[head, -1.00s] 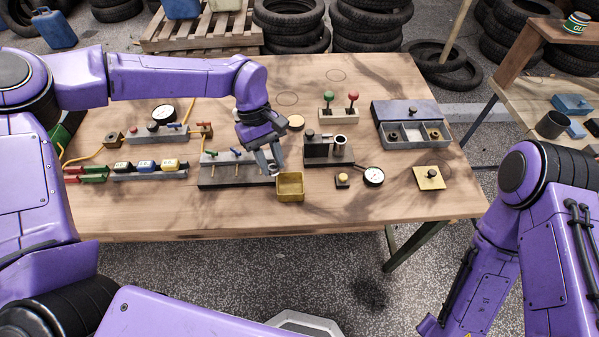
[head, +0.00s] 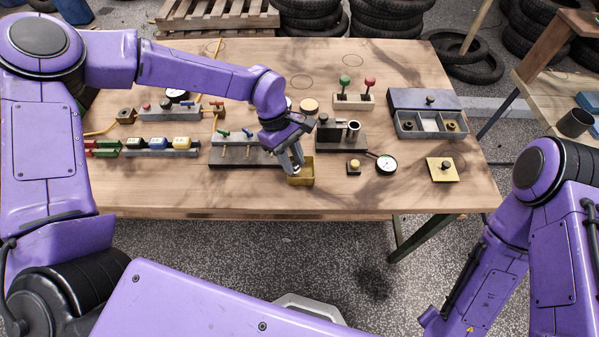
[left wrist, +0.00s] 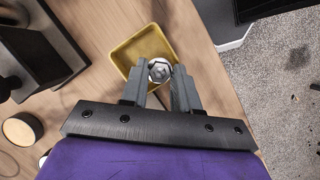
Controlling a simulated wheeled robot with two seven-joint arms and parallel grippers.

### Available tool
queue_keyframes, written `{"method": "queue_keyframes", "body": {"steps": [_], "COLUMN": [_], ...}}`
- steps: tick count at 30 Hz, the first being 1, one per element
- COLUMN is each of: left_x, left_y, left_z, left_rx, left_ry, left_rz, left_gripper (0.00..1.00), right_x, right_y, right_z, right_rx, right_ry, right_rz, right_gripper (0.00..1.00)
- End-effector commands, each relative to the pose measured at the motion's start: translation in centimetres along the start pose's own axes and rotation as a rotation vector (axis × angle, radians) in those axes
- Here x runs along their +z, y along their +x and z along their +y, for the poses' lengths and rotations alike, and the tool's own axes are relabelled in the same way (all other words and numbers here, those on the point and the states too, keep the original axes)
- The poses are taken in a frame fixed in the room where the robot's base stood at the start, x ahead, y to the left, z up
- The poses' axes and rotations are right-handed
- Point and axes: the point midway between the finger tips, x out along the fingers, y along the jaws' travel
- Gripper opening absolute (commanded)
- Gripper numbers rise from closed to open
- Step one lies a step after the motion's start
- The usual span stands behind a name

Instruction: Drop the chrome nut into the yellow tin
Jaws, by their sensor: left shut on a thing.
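The yellow tin (head: 302,178) is a small open square box near the front edge of the wooden table. In the left wrist view the tin (left wrist: 125,55) lies beyond my fingertips. The chrome nut (left wrist: 160,69) is a shiny round piece between the fingertips of my left gripper (left wrist: 160,72), seen against the inside of the tin. In the head view my left gripper (head: 296,172) points down at the tin, shut on the nut (head: 296,170). I cannot tell how high the nut is above the tin's floor. My right gripper is not in view.
A dark block with levers (head: 240,152) stands just left of the tin. A dark stand with a cylinder (head: 343,140) is behind it to the right. The front table strip is clear.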

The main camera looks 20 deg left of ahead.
Motion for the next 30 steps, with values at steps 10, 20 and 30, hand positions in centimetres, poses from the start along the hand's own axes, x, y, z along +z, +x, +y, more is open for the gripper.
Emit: {"method": "queue_keyframes", "body": {"steps": [10, 20, 30], "left_x": [0.0, -0.1, 0.0], "left_y": [-0.1, -4.4, -10.3], "left_z": [0.0, 0.1, 0.0], "left_rx": [0.0, 0.006, 0.001], "left_ry": [0.0, -0.002, 0.0], "left_rz": [0.0, 0.0, 0.0], "left_gripper": [0.6, 0.6, 0.6], "right_x": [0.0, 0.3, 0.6], "right_y": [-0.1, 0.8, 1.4], "right_z": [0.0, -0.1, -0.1], "right_rx": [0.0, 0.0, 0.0], "right_ry": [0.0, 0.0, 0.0], "right_rz": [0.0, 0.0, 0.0], "right_gripper": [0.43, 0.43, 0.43]}}
